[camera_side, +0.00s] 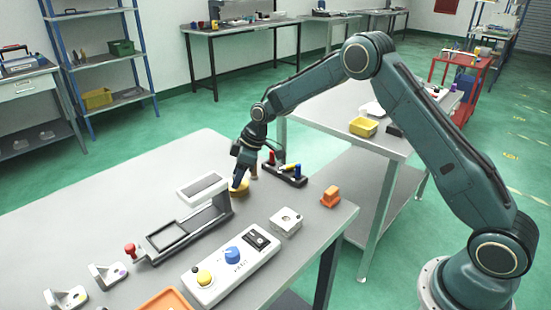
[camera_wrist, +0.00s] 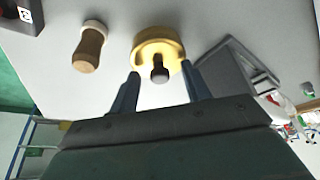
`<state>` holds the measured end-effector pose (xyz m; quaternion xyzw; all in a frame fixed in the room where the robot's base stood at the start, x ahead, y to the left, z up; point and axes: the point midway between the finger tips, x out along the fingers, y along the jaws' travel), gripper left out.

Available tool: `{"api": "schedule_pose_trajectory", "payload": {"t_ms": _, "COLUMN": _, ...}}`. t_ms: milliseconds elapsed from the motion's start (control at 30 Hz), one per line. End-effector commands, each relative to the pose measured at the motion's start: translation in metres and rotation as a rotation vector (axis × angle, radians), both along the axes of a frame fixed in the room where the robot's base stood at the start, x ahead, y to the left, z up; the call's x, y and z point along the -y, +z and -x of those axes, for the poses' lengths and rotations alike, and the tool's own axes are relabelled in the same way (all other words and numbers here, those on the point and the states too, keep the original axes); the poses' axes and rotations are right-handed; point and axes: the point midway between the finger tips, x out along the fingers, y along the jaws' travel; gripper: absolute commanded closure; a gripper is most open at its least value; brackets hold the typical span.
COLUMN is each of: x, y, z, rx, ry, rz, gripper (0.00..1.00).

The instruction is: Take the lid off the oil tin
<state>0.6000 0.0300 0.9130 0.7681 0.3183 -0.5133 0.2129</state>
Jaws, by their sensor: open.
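The oil tin (camera_wrist: 150,37) is a round, brass-coloured tin with a dark knob (camera_wrist: 160,70) standing on its lid. In the side view, the tin (camera_side: 239,189) is on the grey table, partly hidden by my gripper (camera_side: 239,184). In the wrist view, my gripper (camera_wrist: 163,82) is open, one blue-grey finger on each side of the knob. The knob appears between the fingertips or just beyond them; I cannot tell whether either finger touches it. Where lid and tin meet is not clear.
A brown, cream-topped wooden piece (camera_wrist: 90,47) stands beside the tin. A dark slide frame with a red knob (camera_side: 185,232), a white control box (camera_side: 232,268), an orange block (camera_side: 330,196) and a tool rack (camera_side: 286,177) are nearby. The table's far left is clear.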

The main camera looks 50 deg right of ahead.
Motion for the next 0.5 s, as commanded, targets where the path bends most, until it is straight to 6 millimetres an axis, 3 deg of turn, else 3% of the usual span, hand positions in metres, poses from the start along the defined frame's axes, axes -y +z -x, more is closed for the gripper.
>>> {"api": "schedule_pose_trajectory", "payload": {"t_ms": 500, "x": -0.0003, "y": -0.0014, "z": -0.0004, "rx": 0.000, "ry": 0.000, "rz": 0.000, "gripper": 0.53}}
